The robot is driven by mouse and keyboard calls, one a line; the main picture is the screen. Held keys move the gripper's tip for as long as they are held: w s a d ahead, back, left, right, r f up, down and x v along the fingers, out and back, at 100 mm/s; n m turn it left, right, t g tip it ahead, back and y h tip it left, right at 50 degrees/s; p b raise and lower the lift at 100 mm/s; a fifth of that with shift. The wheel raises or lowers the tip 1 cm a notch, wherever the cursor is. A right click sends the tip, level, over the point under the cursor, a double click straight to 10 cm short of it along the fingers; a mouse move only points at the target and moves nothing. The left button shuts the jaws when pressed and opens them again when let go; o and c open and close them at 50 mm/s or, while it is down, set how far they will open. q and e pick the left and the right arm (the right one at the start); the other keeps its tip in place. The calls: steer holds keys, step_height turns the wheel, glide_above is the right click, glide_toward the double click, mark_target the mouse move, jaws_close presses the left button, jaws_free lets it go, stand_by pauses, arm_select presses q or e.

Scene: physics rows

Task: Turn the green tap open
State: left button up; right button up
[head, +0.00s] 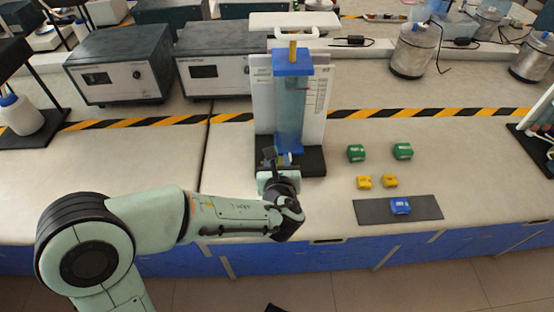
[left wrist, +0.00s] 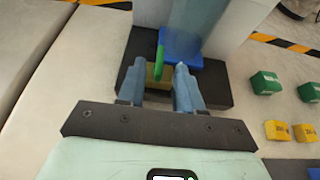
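The tap has a green lever (left wrist: 159,58) on a brass body (left wrist: 157,76), seen in the left wrist view at the foot of the water column. The lever points up and away, nearer the left finger. My left gripper (left wrist: 163,88) is open, with its two blue-grey fingers on either side of the tap and a gap showing between them. In the head view my left gripper (head: 279,164) is in front of the blue-capped clear column (head: 289,110), and the tap is mostly hidden by it. I cannot tell whether a finger touches the lever. My right gripper is not in view.
The column stands on a black base (head: 312,162) before a white scale board (head: 315,100). Green blocks (head: 356,153), yellow blocks (head: 363,182) and a blue block (head: 400,206) on a dark mat (head: 430,208) lie to the right. The bench left of the column is clear.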

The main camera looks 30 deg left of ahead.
arm_select(q)
steer(key=shift+x, duration=1.15)
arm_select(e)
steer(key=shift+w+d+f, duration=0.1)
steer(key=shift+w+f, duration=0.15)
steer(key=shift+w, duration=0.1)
arm_select(q)
jaws_close()
